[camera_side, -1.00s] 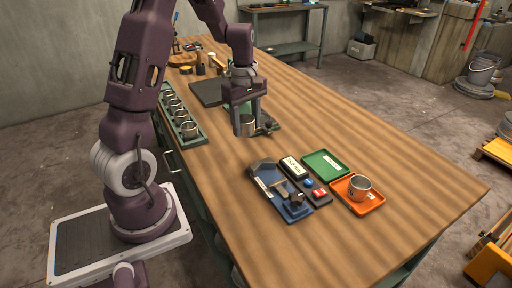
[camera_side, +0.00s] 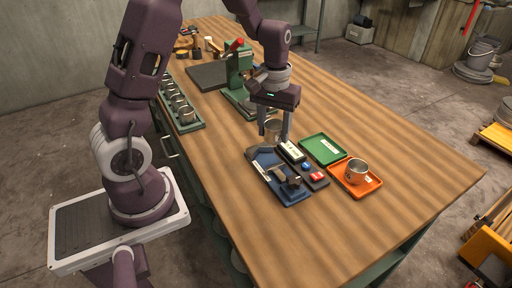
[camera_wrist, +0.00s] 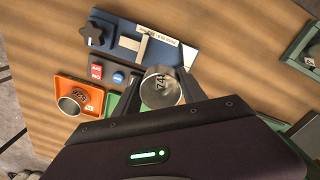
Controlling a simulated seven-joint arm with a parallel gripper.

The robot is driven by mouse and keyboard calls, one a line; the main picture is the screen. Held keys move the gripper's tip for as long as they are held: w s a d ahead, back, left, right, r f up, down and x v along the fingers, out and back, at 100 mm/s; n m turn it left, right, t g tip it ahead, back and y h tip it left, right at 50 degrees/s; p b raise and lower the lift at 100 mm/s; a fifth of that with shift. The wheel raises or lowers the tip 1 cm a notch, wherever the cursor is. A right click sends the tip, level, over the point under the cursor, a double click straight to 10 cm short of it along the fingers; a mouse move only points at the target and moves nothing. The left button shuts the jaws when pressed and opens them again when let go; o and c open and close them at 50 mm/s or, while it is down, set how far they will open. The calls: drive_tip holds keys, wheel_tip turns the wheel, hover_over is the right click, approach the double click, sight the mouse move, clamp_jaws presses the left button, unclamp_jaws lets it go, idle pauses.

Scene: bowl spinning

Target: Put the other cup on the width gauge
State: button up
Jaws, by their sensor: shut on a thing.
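My gripper (camera_side: 274,136) is shut on a metal cup (camera_side: 273,127) and holds it just behind the width gauge. The gauge (camera_side: 264,168) is a blue plate with a grey bar and a dark knob.
A dark box with a white label and blue and red buttons (camera_side: 316,177) sits beside the gauge. An empty green tray (camera_side: 322,150) is behind the orange one. A green press (camera_side: 238,65) stands further back, and a rack (camera_side: 186,127) of several cups lies left. The front table is clear.

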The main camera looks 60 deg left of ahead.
sight(244, 142)
drive_tip(key=s+a+r+n, duration=0.2)
drive_tip(key=s+a+n, duration=0.1)
drive_tip(key=a+n, duration=0.9)
drive_tip(key=shift+n, duration=0.6)
drive_tip(key=f, duration=0.9)
drive_tip(key=shift+d+f, duration=0.3)
drive_tip(key=shift+f, duration=0.1)
drive_tip(key=o, duration=1.3)
drive_tip(key=shift+o, duration=0.2)
drive_tip(key=s+d+r+m+t, duration=0.1)
drive_tip(key=s+d+r+m, duration=0.1)
drive_tip(key=d+r+m, duration=0.5)
drive_tip(key=s+d+r+m+t, duration=0.1)
drive_tip(key=d+r, duration=0.4)
drive_tip(key=r, duration=0.7)
drive_tip(key=s+d+r+m+t, duration=0.2)
drive_tip(key=s+d+r+m, duration=0.2)
drive_tip(key=s+d+m, duration=0.2)
drive_tip(key=shift+s+d+r+m, duration=0.35)
drive_tip(key=shift+s+d+m, duration=0.05)
drive_tip(key=shift+s+d, duration=0.35)
drive_tip(key=shift+o, duration=0.4)
drive_tip(key=s+d+m+t, duration=0.1)
drive_tip(key=s+d+m, duration=0.1)
drive_tip(key=s+m, duration=0.3)
drive_tip(key=shift+s+d+r, duration=0.25)
drive_tip(key=shift+s+d, duration=0.05)
drive_tip(key=shift+s, duration=0.35)
